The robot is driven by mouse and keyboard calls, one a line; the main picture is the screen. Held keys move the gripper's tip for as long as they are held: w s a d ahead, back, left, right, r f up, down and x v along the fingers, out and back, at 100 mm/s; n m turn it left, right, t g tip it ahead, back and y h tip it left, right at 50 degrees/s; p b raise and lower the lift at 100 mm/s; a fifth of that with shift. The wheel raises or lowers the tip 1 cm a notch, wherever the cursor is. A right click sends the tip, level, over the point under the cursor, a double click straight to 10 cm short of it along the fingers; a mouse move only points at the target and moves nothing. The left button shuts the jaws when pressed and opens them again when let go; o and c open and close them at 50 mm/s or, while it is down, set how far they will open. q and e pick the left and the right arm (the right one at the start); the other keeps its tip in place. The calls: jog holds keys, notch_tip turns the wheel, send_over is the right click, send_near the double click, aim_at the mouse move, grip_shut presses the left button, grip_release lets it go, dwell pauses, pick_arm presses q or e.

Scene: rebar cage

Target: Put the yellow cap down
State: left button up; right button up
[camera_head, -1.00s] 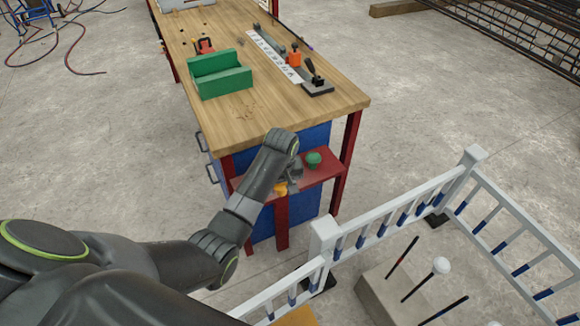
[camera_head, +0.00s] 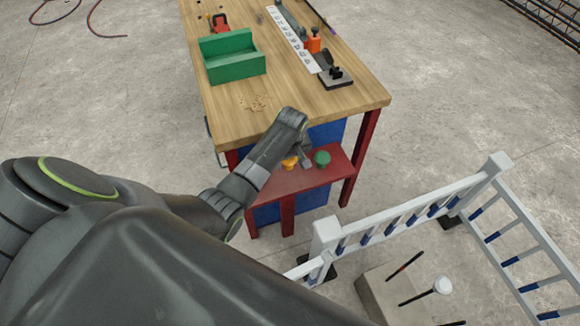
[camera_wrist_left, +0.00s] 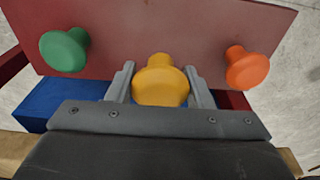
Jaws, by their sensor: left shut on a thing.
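The yellow cap (camera_head: 289,163) is at the red shelf (camera_head: 310,181) on the end of the workbench. In the left wrist view the yellow cap (camera_wrist_left: 160,82) sits between the two grey fingers of my left gripper (camera_wrist_left: 160,92), which is shut on it. I cannot tell whether the yellow cap touches the shelf. My right gripper is not in view.
The green cap (camera_wrist_left: 64,50) and an orange cap (camera_wrist_left: 247,68) stand on the shelf either side of the yellow one. A white railing (camera_head: 420,205) stands to the right.

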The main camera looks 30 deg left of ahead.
aim_at(289, 173)
pick_arm(q)
notch_tip(289, 173, down, 4)
jog(key=shift+w+r, duration=0.1)
jog(key=shift+w, duration=0.05)
jog(key=shift+f, duration=0.25)
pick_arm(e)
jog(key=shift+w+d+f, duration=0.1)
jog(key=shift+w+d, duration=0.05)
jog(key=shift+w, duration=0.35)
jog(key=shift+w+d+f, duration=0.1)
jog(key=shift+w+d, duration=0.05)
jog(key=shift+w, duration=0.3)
pick_arm(q)
jog(key=o, duration=0.5)
jog(key=shift+f, duration=0.15)
jog(key=o, duration=0.4)
jog(key=shift+o, duration=0.2)
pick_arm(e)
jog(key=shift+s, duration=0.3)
